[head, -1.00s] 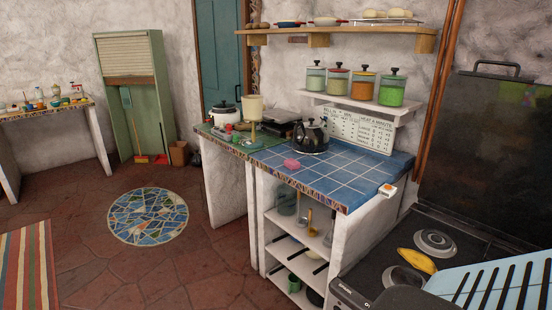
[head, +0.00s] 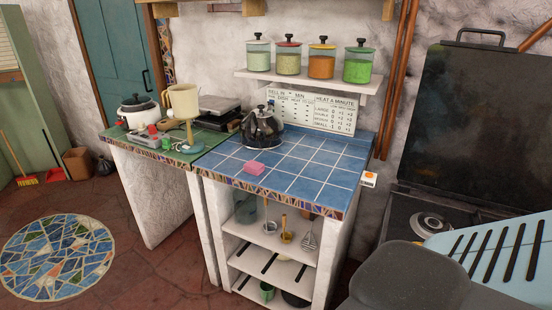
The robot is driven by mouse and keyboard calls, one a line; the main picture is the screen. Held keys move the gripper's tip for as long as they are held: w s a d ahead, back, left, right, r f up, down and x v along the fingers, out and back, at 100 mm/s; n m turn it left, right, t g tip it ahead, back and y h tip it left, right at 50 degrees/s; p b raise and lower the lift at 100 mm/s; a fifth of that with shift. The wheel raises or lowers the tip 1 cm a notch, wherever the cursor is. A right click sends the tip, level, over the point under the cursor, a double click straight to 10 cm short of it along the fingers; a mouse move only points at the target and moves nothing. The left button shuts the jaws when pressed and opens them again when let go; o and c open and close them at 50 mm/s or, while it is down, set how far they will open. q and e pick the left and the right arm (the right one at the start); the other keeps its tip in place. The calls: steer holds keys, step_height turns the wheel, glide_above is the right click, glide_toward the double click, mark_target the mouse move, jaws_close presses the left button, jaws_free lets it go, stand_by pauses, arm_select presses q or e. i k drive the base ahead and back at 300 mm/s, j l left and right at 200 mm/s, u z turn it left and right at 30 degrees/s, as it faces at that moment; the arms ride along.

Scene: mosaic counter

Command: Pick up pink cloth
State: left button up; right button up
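A small pink block-like piece, which looks like the pink cloth (head: 255,168), lies on the blue tiled counter (head: 308,168) near its front edge. It sits in front of the dark kettle (head: 263,130). Nothing covers it. Neither of my grippers shows in the head view, so I cannot see whether they are open or shut.
A beige lamp-like stand (head: 184,105) and a white pot (head: 138,110) stand on the green counter to the left. Shelves below the blue counter hold utensils and a green mug (head: 267,291). A stove (head: 432,222) is at the right. Red floor is open at the left.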

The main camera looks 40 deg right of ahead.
mark_target(253, 167)
steer(key=i+l+z, duration=0.1)
steer(key=i+z, duration=0.2)
steer(key=i, duration=0.2)
steer(key=i+z, duration=0.35)
steer(key=i+j, duration=0.05)
steer(key=i, duration=0.05)
